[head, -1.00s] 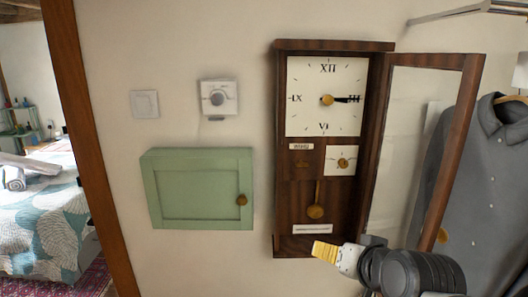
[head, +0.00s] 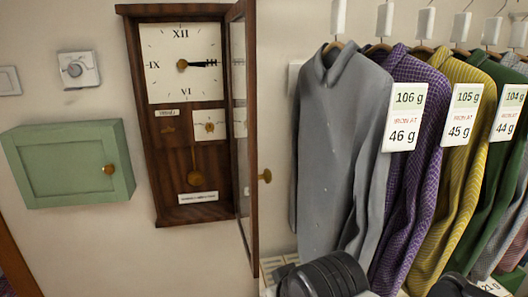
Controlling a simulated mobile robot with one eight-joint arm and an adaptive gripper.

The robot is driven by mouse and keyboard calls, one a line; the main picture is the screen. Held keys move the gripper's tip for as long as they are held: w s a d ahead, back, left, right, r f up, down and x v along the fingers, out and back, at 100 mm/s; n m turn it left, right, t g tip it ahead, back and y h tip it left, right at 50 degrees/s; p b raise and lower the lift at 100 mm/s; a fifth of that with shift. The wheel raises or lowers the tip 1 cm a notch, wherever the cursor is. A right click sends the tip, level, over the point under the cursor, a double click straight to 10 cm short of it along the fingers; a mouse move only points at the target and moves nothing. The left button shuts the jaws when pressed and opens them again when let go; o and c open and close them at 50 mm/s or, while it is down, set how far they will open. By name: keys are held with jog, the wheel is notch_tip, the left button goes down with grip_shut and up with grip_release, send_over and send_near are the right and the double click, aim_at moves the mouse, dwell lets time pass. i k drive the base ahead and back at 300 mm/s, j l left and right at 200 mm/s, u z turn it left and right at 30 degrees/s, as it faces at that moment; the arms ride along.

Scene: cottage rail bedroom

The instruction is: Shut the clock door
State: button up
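The wall clock (head: 183,152) has a dark wood case, a white dial (head: 182,62) and a pendulum (head: 194,170). Its glazed, wood-framed door (head: 249,140) is open, hinged on the right side of the case. The door stands out from the case toward me and shows nearly edge-on. A small brass knob (head: 265,176) is on the door's outer face, on the side toward the shirts. My gripper's fingers are not in view. Only dark parts of my arm show at the bottom edge, below and to the right of the door.
Several shirts hang to the right of the door, with a grey shirt (head: 343,150) nearest and weight tags on others. A green wall cabinet (head: 70,163) is left of the clock, below a thermostat (head: 78,69). The wall between door and grey shirt is narrow.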

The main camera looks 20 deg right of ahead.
aim_at(241, 20)
jog(key=k+l+u, duration=0.15)
jog(key=l, duration=0.2)
jog(key=k+l+u, duration=0.15)
jog(key=l, duration=0.2)
jog(key=k+l+u, duration=0.15)
jog(key=l, duration=0.2)
jog(key=k+l+u, duration=0.1)
jog(key=l, duration=0.2)
